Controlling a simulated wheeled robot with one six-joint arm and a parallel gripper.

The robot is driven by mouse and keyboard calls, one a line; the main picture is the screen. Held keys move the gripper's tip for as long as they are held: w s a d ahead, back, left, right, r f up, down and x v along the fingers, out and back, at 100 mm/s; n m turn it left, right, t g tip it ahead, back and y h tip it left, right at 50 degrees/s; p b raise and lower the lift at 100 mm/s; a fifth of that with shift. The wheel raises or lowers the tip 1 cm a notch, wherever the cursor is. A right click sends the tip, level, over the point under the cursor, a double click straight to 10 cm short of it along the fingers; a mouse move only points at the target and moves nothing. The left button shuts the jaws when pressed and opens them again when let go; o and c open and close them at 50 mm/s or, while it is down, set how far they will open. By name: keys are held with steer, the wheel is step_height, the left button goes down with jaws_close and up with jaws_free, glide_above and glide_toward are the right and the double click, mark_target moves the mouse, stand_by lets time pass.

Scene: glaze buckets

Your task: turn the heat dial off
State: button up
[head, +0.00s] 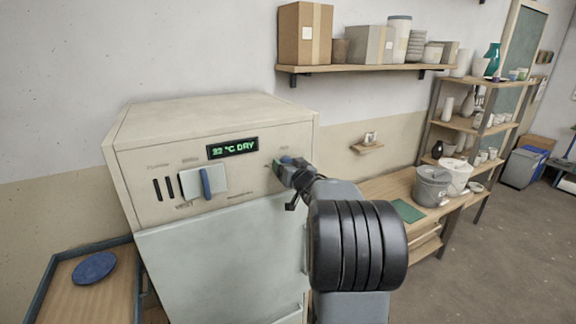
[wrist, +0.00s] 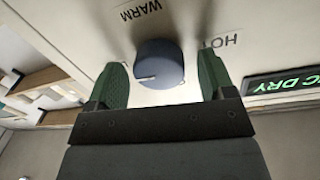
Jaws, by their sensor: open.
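The heat dial (wrist: 160,65) is a round dark blue-grey knob with a pale pointer mark at its left side in the wrist view. The words WARM and HOT show upside down beside it; another label is mostly hidden by the left finger. My gripper (wrist: 170,82) is open, with one green-padded finger on each side of the dial and a visible gap to each. In the head view my gripper (head: 284,167) is at the right end of the cream cabinet's (head: 215,115) upper front, largely covering the dial.
A lit green display (head: 232,148) reads about 22 °C DRY. A blue lever (head: 206,182) on a pale plate stands left of my gripper. A wall shelf (head: 360,69) with boxes and jars hangs above right. Buckets (head: 432,186) stand on the bench at right.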

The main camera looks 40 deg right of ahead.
steer(key=shift+c, duration=0.4)
steer(key=c, duration=0.8)
steer(key=shift+c, duration=0.2)
steer(key=shift+f+b, duration=0.1)
steer(key=shift+b, duration=0.3)
steer(key=shift+f+n+t+y+b, duration=0.1)
steer(key=shift+n+t+y+b, duration=0.1)
steer(key=shift+n+b, duration=3.75)
steer(key=shift+n+t+y+b, duration=0.2)
steer(key=shift+n+b, duration=2.3)
steer(key=shift+n, duration=2.75)
